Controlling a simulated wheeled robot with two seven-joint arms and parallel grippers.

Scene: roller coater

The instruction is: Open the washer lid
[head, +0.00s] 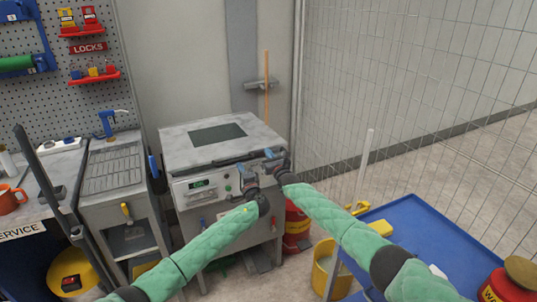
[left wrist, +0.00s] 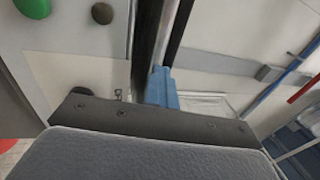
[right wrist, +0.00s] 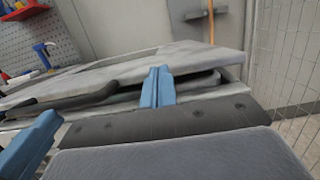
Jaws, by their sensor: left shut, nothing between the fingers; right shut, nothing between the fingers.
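The washer (head: 205,188) is a pale grey box with a control panel. Its lid (head: 180,148) has a dark window and lies flat or nearly so. A dark handle bar (right wrist: 80,98) runs along its front edge. A dark gap shows under that edge, but I cannot tell whether the lid is slightly raised. My right gripper (head: 272,155) is shut and empty at the right part of the front edge; its blue fingertips (right wrist: 158,88) overlap the gap. My left gripper (head: 242,172) is shut and empty in front of the panel, below the lid edge; its fingertips (left wrist: 158,87) point along the front.
A grey workbench (head: 112,165) stands left of the washer. A mesh fence (head: 400,90) rises at the right. A blue table (head: 430,235), yellow bucket (head: 328,272) and red container (head: 297,222) stand at the lower right.

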